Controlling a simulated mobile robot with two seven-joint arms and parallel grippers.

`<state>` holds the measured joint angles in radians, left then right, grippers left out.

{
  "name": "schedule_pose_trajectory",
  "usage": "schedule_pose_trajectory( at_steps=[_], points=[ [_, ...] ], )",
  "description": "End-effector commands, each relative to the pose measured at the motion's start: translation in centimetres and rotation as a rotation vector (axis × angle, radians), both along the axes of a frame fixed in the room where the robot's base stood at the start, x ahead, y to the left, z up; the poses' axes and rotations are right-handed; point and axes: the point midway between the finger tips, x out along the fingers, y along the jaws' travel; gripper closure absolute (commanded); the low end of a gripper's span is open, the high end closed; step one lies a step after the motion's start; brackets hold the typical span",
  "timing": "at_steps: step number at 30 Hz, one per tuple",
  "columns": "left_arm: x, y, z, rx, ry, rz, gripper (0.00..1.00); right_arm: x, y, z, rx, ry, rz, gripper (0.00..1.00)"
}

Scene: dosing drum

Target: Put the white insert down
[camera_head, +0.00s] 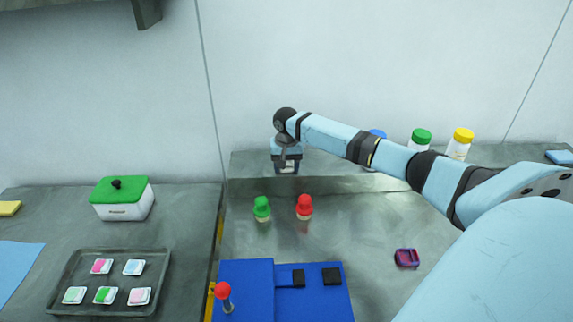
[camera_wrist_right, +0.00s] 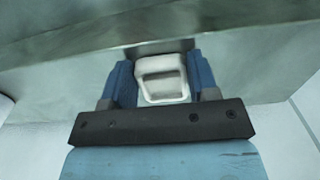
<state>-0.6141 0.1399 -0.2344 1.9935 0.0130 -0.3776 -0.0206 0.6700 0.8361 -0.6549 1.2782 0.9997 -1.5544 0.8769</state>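My right gripper (camera_head: 286,167) is at the left end of the raised grey ledge (camera_head: 340,182) at the back, pointing down. In the right wrist view the white insert (camera_wrist_right: 163,80), a small hollow-looking block, sits between the two blue fingers of this gripper (camera_wrist_right: 163,78), with a finger against each side. In the head view the insert is mostly hidden by the fingers. I cannot tell whether its underside touches the ledge. My left gripper is not in view.
A green knob (camera_head: 262,208) and a red knob (camera_head: 304,207) stand before the ledge. Green-capped (camera_head: 420,138) and yellow-capped (camera_head: 461,143) bottles stand behind my right arm. A blue panel (camera_head: 245,285), tray (camera_head: 75,272) and green-lidded box (camera_head: 122,205) lie nearer or left.

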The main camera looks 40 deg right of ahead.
Motion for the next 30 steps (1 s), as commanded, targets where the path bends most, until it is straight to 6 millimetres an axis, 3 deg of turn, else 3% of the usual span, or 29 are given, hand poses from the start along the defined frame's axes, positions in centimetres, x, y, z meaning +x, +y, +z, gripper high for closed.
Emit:
schedule_pose_trajectory(
  at_steps=[1,3,14,30],
  points=[
    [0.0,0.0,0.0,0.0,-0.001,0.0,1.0,0.0,0.0,0.0,0.0,0.0,0.0,0.34],
    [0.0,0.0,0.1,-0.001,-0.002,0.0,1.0,0.0,0.0,0.0,0.0,0.0,0.0,0.22],
    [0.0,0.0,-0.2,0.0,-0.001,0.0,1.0,0.0,-0.1,0.7,-0.001,-0.001,-0.001,0.22],
    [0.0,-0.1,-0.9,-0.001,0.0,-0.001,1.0,0.1,0.0,10.8,0.0,-0.001,-0.001,0.22]
  ],
)
